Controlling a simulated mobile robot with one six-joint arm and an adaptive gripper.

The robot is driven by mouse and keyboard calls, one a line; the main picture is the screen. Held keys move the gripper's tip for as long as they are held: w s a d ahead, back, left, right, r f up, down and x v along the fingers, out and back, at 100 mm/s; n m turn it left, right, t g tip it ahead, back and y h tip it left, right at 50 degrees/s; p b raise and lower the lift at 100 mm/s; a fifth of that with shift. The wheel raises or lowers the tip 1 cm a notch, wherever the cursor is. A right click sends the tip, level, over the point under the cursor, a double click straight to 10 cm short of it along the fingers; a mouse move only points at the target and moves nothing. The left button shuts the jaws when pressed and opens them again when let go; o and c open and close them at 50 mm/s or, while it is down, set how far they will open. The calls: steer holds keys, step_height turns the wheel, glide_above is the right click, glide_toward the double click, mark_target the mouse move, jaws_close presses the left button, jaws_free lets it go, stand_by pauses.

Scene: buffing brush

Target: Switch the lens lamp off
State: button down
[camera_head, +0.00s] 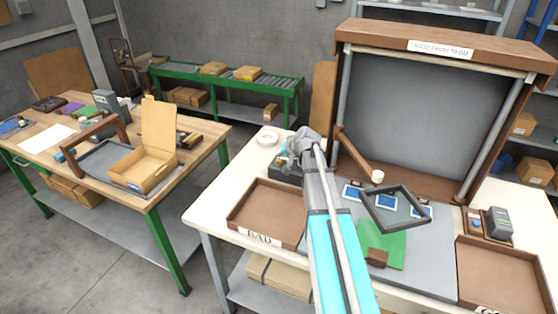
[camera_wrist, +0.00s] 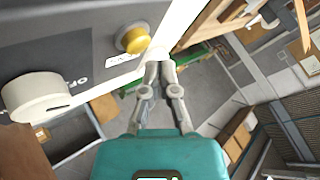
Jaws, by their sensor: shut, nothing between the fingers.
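In the wrist view a dark panel (camera_wrist: 65,45) carries a round yellow button (camera_wrist: 133,40) and a white round knob (camera_wrist: 36,97); I cannot tell which thing this panel belongs to. My gripper (camera_wrist: 158,52) is shut and empty, its fingertips just right of the yellow button. I cannot tell whether they touch it. In the head view my gripper (camera_head: 303,142) is at the white bench's back left, by a small dark device (camera_head: 285,172) that it partly hides. A dark square frame (camera_head: 380,219), possibly the lens, stands over the bench mat. No lamp light is clearly visible.
A brown tray marked BAD (camera_head: 262,210) lies front left, another brown tray (camera_head: 497,272) front right. A large hooded grey panel (camera_head: 430,110) stands at the back. A green piece (camera_head: 385,245) and blue cards (camera_head: 386,201) lie on the mat. A wooden bench (camera_head: 150,195) stands left.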

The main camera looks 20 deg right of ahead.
mark_target(280, 161)
steer(key=shift+r+p, duration=2.65)
steer(key=shift+r, duration=0.2)
